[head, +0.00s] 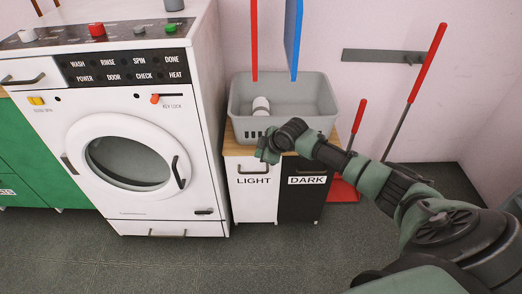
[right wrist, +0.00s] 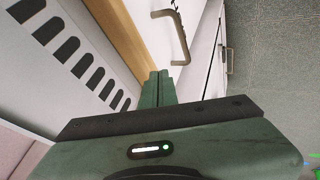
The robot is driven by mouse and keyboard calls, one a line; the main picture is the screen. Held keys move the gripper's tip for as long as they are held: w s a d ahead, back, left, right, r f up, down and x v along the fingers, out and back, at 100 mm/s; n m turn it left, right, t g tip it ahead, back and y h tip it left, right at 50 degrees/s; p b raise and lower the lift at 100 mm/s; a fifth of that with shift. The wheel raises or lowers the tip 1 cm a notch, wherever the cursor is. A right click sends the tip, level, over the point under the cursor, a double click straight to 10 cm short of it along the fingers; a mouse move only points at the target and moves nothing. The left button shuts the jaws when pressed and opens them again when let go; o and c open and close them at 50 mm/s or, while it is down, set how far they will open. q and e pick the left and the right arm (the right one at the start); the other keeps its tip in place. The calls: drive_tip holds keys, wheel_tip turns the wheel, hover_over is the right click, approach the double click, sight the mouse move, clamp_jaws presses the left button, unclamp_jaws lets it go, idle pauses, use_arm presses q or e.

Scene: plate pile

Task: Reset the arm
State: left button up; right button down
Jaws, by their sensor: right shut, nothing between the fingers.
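My right arm reaches in from the right in the head view. Its green and black gripper (head: 267,152) is in front of the top edge of the light and dark cabinet, near the front of the grey basket. In the right wrist view the two green fingers (right wrist: 157,88) are pressed together with nothing between them. Beyond them are a cabinet handle (right wrist: 181,38), the wooden top edge and the slotted basket wall. I cannot tell whether the fingers touch the cabinet. My left gripper is not in view.
A grey basket (head: 315,98) holding a white rolled item (head: 261,105) stands on the cabinet (head: 255,203). A white washing machine (head: 150,165) with its round door shut stands left. A red-handled broom (head: 427,65) and dustpan (head: 345,190) are behind my arm. Floor in front is clear.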

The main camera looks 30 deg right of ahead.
drive_tip(key=s+a+f+m+g+h+p, duration=0.1)
drive_tip(key=s+a+f+m+g+p, duration=0.15)
drive_tip(key=s+f, duration=0.95)
drive_tip(key=s+a+f+m+g+p, duration=0.1)
drive_tip(key=s+f+m+p, duration=0.25)
drive_tip(key=s+f, duration=0.8)
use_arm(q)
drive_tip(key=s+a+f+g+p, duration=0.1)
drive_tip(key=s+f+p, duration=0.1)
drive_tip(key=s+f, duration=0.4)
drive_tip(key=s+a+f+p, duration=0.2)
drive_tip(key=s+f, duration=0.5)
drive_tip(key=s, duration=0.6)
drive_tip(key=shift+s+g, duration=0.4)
use_arm(e)
drive_tip(key=s+a+f+g, duration=0.1)
drive_tip(key=s+a+f, duration=0.1)
drive_tip(key=s, duration=0.8)
drive_tip(key=s+a+f+m+g, duration=0.1)
drive_tip(key=s+a+f, duration=0.2)
drive_tip(key=s, duration=0.8)
drive_tip(key=s+a+f+m+g, duration=0.1)
drive_tip(key=s+a+f, duration=0.2)
drive_tip(key=s, duration=0.8)
drive_tip(key=shift+a, duration=0.9)
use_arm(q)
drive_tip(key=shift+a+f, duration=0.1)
